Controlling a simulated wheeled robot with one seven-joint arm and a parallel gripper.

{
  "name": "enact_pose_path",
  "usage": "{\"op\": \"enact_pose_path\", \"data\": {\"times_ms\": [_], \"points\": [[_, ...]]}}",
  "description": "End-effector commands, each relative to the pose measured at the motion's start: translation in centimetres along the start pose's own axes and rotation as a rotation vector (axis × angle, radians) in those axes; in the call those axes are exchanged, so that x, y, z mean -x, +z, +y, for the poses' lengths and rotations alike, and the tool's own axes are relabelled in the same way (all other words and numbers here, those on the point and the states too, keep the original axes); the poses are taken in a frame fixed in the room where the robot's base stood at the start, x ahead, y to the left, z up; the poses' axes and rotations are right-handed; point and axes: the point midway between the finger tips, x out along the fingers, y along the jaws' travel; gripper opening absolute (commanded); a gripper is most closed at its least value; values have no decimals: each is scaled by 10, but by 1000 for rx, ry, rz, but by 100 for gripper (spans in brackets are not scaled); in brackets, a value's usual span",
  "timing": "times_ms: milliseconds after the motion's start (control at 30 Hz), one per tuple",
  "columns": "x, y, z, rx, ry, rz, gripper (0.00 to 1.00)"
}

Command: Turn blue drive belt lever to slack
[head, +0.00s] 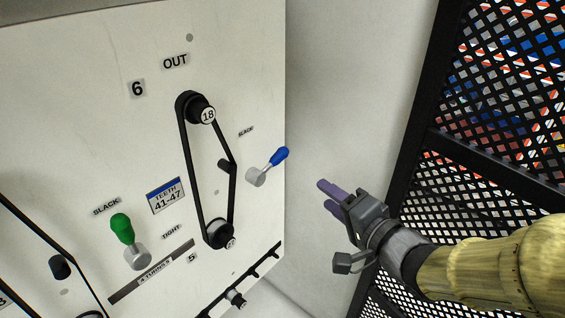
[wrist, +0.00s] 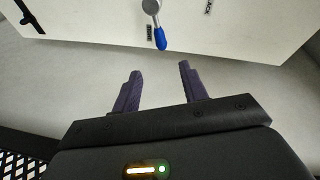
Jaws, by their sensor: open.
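The blue drive belt lever (head: 279,157) has a blue grip on a silver pivot, on the right part of the white panel (head: 60,70). In the head view it points up and to the right. A "SLACK" label (head: 246,132) sits above it. In the wrist view the blue lever (wrist: 160,38) hangs down at the top middle, beyond the fingertips. My gripper (head: 327,195) is to the right of and below the lever, clear of the panel. Its purple fingers (wrist: 160,72) are open with nothing between them.
A black belt (head: 184,155) runs over pulleys beside the blue lever. A green lever (head: 123,228) stands at the lower left, between "SLACK" and "TIGHT" labels. A black mesh fence (head: 440,170) rises to the right, near my arm. Bare wall lies between panel and fence.

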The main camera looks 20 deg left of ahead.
Motion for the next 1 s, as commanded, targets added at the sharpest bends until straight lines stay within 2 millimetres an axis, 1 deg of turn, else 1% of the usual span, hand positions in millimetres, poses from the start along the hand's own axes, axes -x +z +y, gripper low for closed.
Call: {"op": "enact_pose_path", "data": {"times_ms": [167, 433, 667, 1000], "points": [[-7, 0, -2, -1, -1, -5, 43], [-30, 2, -3, -3, 3, -8, 43], [-39, -1, -7, -7, -5, -11, 43], [-51, -1, -7, -8, -5, -11, 43]]}}
